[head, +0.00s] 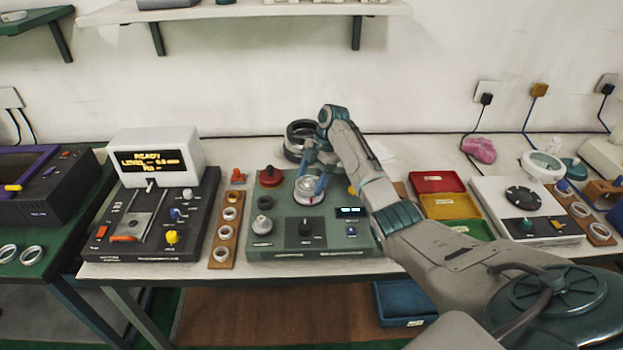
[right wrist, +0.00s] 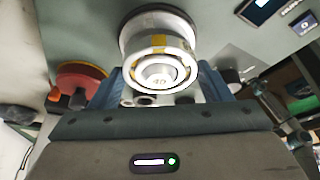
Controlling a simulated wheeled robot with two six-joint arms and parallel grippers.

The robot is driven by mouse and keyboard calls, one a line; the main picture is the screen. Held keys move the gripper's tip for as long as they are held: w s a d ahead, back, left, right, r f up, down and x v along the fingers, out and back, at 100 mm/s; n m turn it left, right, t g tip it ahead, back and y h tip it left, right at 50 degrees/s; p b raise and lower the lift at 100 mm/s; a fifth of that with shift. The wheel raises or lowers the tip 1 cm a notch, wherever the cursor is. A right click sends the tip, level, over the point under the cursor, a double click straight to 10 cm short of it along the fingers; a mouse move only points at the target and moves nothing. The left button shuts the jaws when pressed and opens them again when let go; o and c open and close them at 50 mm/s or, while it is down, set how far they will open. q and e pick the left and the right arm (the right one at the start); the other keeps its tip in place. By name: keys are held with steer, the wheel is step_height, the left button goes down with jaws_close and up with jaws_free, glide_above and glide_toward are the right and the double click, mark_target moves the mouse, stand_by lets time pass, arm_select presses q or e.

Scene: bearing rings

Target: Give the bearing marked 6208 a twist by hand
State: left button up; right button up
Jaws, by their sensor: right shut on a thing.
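A silvery bearing ring (head: 309,195) sits on the spindle of the green-grey test device (head: 273,225) in the head view. In the right wrist view the bearing (right wrist: 158,62) shows its face with balls, a bright centre and a yellow mark; I cannot read any 6208 marking. My right gripper (head: 313,180) reaches down over it from the right, its blue fingers on both sides of the ring, shut on it. In the right wrist view the fingers (right wrist: 160,88) stand left and right of the ring. My left gripper is not in view.
A wooden strip (head: 225,230) with several rings lies left of the device. A dark device with a lit display (head: 157,161) stands farther left. Red, yellow and green trays (head: 438,182) and a white device (head: 520,215) are to the right.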

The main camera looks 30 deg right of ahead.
steer(key=shift+w+f+n+g+b, duration=0.1)
steer(key=shift+n+g+b, duration=0.2)
steer(key=shift+n+b, duration=0.45)
steer(key=shift+n, duration=0.35)
steer(key=shift+n+g+b, duration=0.5)
steer(key=shift+n+b, duration=0.15)
steer(key=shift+n, duration=0.25)
steer(key=o, duration=1.4)
steer(key=p+v, duration=0.5)
steer(key=v, duration=0.6)
